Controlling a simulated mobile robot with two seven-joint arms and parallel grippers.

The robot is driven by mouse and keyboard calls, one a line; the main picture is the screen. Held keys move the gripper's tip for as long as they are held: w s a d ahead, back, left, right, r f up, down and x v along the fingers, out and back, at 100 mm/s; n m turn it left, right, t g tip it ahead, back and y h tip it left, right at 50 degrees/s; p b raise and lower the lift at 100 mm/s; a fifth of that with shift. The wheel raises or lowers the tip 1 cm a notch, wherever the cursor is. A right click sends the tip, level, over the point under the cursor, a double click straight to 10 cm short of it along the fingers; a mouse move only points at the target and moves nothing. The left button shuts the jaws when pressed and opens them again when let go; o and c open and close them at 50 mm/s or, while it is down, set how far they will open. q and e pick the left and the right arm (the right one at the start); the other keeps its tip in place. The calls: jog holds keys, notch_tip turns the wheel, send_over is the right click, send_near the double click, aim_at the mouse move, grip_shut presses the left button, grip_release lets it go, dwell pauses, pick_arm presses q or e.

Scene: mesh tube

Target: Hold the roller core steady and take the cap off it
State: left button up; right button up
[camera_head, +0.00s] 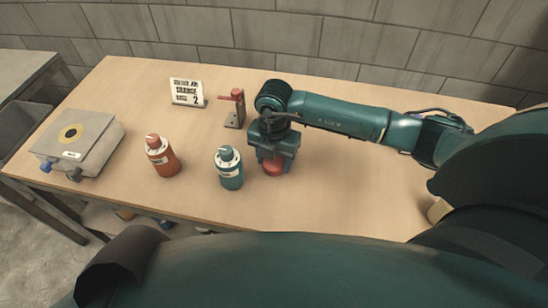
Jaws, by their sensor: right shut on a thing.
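My right gripper (272,153) points down over the table, right of the teal cylinder. It is shut on a red round object (274,168), whose lower part shows beneath the jaws, at or close to the table top. The gripper hides the upper part, so I cannot tell whether this is the roller core or its cap. My left gripper is not in view.
On the wooden table (340,195) stand a grey box (78,139) with a yellow ring and knobs, a printed sign (187,92) and a red-topped bracket (235,108). The table's front middle-right is clear.

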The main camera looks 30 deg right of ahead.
aim_at(274, 162)
jog(key=o, duration=1.1)
jog(key=shift+f, duration=0.1)
jog(key=shift+c, duration=0.2)
notch_tip(274, 162, up, 12)
jog(key=shift+r+b, duration=0.2)
jog(key=shift+b, duration=0.1)
